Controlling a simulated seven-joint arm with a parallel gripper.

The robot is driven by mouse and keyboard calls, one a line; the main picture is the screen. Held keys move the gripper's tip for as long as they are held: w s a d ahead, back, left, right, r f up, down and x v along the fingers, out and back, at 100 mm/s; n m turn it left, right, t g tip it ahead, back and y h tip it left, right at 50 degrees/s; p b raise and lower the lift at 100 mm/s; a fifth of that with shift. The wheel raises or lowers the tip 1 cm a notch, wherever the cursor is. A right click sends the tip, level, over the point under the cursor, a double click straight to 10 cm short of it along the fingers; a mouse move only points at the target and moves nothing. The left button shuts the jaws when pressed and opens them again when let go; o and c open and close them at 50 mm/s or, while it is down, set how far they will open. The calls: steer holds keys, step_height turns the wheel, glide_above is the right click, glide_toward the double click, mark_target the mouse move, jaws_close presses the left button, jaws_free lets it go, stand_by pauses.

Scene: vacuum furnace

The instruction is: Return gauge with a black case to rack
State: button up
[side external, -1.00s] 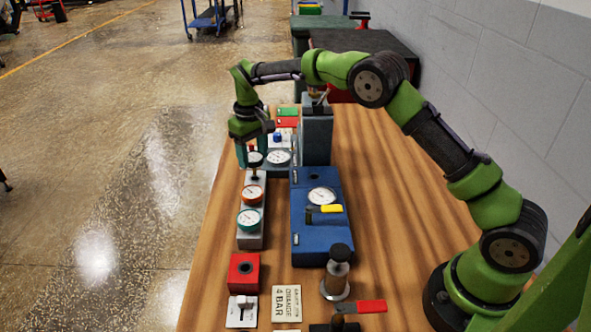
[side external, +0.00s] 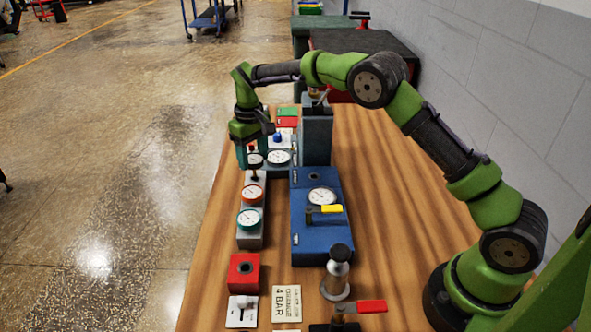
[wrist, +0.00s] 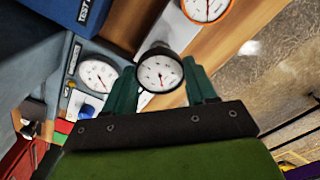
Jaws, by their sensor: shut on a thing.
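The black-cased gauge (wrist: 160,73) has a white dial and sits between the two green fingers of my gripper (wrist: 162,88) in the wrist view. My gripper is shut on it. In the side view the gauge (side external: 254,160) is under my gripper (side external: 253,152), at the far end of the grey rack (side external: 250,239). Its stem points down at the rack's far position; whether it is seated there I cannot tell. The rack also holds an orange-cased gauge (side external: 252,193) and a green-cased gauge (side external: 249,219), both upright.
A blue block (side external: 308,250) with a gauge and yellow-handled valve stands right of the rack. Another white-dial gauge (side external: 279,157) is just right of the black one. A red block (side external: 244,272), a sign (side external: 286,303) and a hand pump (side external: 338,275) are nearer. The table's right side is clear.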

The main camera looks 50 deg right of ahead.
steer(key=shift+f, duration=0.4)
steer(key=shift+f, duration=0.35)
steer(key=shift+f, duration=0.5)
steer(key=shift+f, duration=0.35)
steer(key=shift+f, duration=0.2)
stand_by(0.8)
steer(key=o, duration=1.4)
steer(key=shift+o, duration=0.2)
steer(key=shift+r, duration=3)
